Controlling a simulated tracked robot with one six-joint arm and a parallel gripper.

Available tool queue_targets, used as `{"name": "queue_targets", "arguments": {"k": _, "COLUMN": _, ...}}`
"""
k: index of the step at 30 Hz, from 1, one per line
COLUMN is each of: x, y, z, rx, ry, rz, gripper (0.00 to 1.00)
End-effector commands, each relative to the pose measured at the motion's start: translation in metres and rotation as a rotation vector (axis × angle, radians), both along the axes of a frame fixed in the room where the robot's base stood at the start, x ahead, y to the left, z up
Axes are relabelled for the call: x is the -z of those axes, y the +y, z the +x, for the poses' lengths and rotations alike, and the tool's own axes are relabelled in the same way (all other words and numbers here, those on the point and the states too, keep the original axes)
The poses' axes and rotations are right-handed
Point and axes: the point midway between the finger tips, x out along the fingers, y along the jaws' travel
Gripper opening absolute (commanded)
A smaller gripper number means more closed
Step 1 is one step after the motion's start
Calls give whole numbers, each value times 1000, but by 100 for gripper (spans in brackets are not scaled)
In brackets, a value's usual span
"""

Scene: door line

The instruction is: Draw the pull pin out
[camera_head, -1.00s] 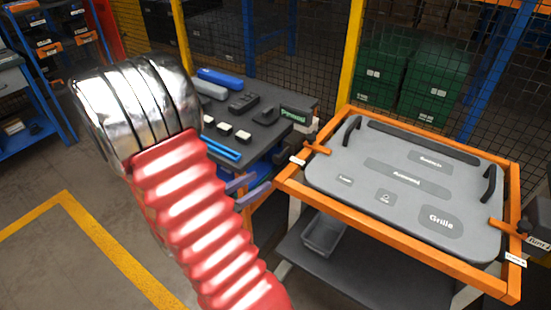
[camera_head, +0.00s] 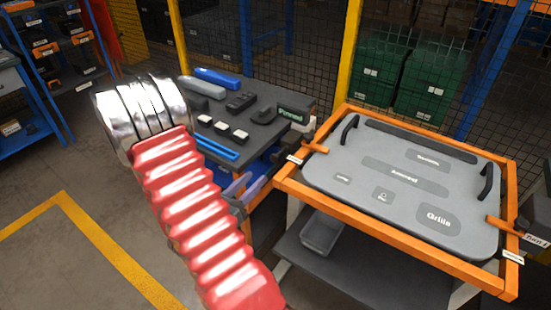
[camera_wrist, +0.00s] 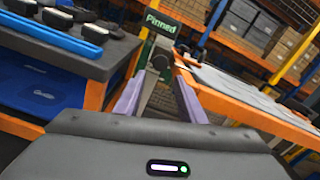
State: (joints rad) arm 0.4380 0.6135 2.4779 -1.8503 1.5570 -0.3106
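My gripper (camera_head: 245,187) has two purple fingers and is at the right edge of the dark bench, left of the orange frame. In the wrist view, the fingers of my gripper (camera_wrist: 160,98) stand apart with a gap between them. A green "Pinned" sign (camera_wrist: 162,22) is above and beyond the fingertips; it also shows in the head view (camera_head: 291,113). A dark fitting (camera_wrist: 160,58) is under the sign, in line with the gap. I cannot clearly make out the pull pin itself; nothing is visibly gripped.
An orange frame (camera_head: 400,257) holds a grey panel (camera_head: 330,170) with black handles, right of my gripper. The bench (camera_head: 262,92) carries blue and grey bars and small blocks. A grey bin (camera_head: 321,232) sits on the shelf below. Open floor lies left.

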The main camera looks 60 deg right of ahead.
Motion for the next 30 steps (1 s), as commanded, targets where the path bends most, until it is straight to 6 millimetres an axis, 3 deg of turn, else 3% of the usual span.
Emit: {"name": "queue_targets", "arguments": {"k": 30, "x": 0, "y": -114, "z": -19, "rx": 3, "ry": -1, "rz": -1, "gripper": 37}}
